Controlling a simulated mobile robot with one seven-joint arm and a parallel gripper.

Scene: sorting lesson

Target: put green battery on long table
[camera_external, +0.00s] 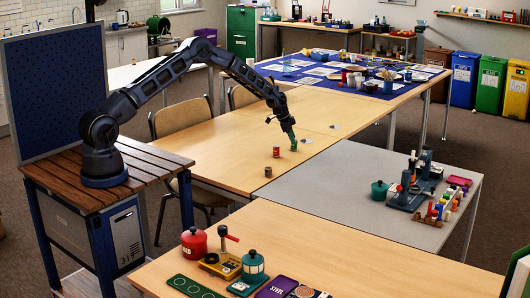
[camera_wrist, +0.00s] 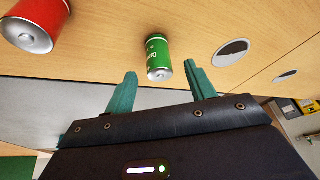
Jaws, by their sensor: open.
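The green battery (camera_wrist: 157,52) stands on a long light-wood table (camera_external: 225,158). In the wrist view it shows between and just beyond the tips of my gripper (camera_wrist: 161,70), with a gap on both sides. My gripper (camera_external: 292,137) is open and empty, its teal fingers pointing down at the battery. In the external view the green battery (camera_external: 293,147) shows small right at the fingertips, partly hidden by them. A red battery (camera_wrist: 38,22) stands to its left in the wrist view; the external view shows the red battery (camera_external: 276,152) too.
A dark small cylinder (camera_external: 268,171) stands near the wooden table's front edge. A grey table (camera_external: 345,168) adjoins it, with a teal pot (camera_external: 379,190) and a dark device (camera_external: 410,190). Round metal discs (camera_wrist: 231,52) are set in the wood. The table's left part is clear.

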